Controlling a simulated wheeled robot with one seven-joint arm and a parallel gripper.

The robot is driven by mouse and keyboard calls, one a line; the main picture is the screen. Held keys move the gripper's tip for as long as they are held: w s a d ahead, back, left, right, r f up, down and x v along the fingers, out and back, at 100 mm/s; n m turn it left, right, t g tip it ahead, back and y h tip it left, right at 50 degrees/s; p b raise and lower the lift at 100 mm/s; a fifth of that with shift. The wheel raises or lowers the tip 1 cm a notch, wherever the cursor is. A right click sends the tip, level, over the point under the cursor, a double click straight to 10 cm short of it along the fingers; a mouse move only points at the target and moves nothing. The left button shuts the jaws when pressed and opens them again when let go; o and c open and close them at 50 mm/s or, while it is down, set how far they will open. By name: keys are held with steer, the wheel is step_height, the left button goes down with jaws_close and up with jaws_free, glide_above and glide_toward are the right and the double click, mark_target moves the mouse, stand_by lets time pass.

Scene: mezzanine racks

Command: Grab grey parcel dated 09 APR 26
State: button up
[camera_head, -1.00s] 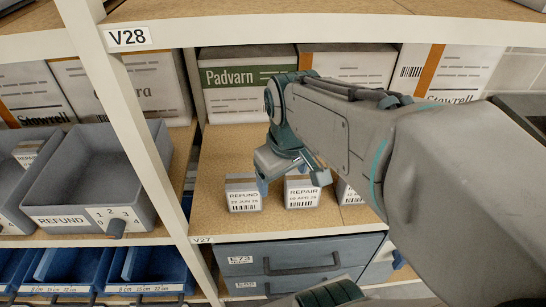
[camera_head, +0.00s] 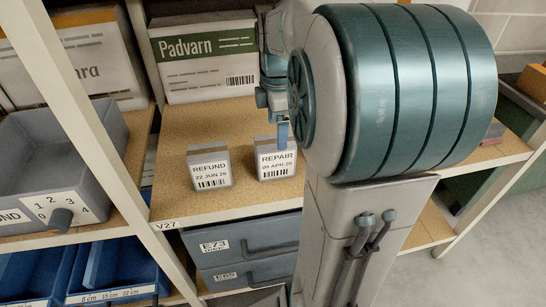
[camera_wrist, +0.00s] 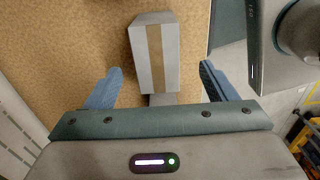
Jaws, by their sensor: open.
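The grey parcel labelled REPAIR, 09 APR 26 (camera_head: 277,162) stands upright on the wooden shelf (camera_head: 180,203). In the wrist view the parcel (camera_wrist: 153,55) shows a brown tape strip and lies ahead of and between my open fingers, with space on both sides. My gripper (camera_wrist: 160,85) is open and empty. In the head view my gripper (camera_head: 283,132) is mostly hidden by my arm, with one blue finger just above and behind the parcel. A second grey parcel labelled REFUND, 22 JUN 26 (camera_head: 210,169) stands to its left.
A Padvarn box (camera_head: 205,62) stands behind on the same shelf. A shelf post (camera_head: 75,110) is at left, with a grey REFUND bin (camera_head: 45,185) beyond it. Blue drawers (camera_head: 245,250) are below. Bare shelf lies left of the parcels.

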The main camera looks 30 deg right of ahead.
mark_target(275, 154)
steer(key=f+b, duration=0.1)
steer(key=f, duration=0.3)
steer(key=f+b, duration=0.1)
steer(key=f, duration=0.4)
steer(key=shift+w+a+f, duration=0.1)
steer(key=shift+w+f, duration=0.1)
steer(key=shift+f, duration=0.1)
steer(key=c, duration=1.3)
